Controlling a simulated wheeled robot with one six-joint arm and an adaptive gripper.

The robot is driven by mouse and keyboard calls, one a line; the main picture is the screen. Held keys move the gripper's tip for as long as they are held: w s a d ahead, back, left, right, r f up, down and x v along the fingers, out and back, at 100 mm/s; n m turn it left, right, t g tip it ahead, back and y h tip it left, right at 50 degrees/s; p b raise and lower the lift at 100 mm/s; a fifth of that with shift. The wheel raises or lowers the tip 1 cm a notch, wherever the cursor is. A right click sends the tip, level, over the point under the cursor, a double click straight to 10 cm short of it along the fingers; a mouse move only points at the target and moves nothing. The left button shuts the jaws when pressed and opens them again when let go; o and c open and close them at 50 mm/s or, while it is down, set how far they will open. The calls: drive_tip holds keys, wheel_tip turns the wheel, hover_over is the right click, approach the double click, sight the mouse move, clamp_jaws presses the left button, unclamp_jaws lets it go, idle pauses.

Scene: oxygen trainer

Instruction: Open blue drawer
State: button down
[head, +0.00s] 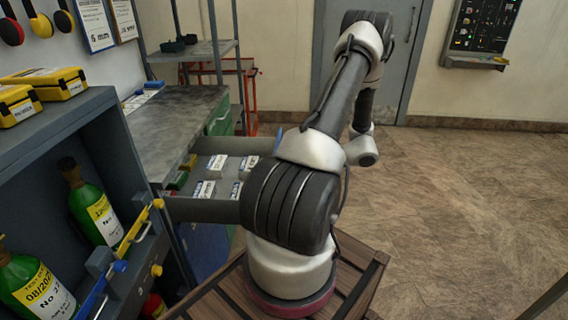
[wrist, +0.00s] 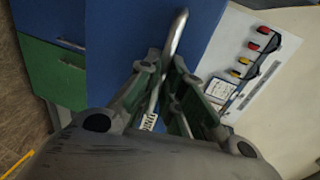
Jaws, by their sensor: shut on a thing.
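In the wrist view the blue drawer (wrist: 120,45) shows as a broad blue front with a bent metal bar handle (wrist: 177,32). My gripper (wrist: 168,62) is shut on this handle, which runs down between its fingers. In the head view a drawer (head: 257,146) stands pulled out from the workbench, with several white labelled boxes inside. A small blue edge (head: 279,138) shows at its right end. My arm hides the rest of the drawer front, and my gripper is not visible in that view.
Green drawer fronts (wrist: 50,70) lie beside the blue one. A grey workbench (head: 175,125) and a shelf with green bottles (head: 100,215) stand at the left. A grey door (head: 395,60) is behind my arm. The floor (head: 450,210) at the right is clear.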

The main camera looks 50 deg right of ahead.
drive_tip(key=shift+s, duration=0.1)
idle(0.3)
drive_tip(key=c, duration=1.5)
unclamp_jaws()
drive_tip(key=shift+c, duration=0.2)
drive_tip(key=shift+d, duration=0.1)
drive_tip(key=v, duration=1.2)
drive_tip(key=shift+f, duration=0.1)
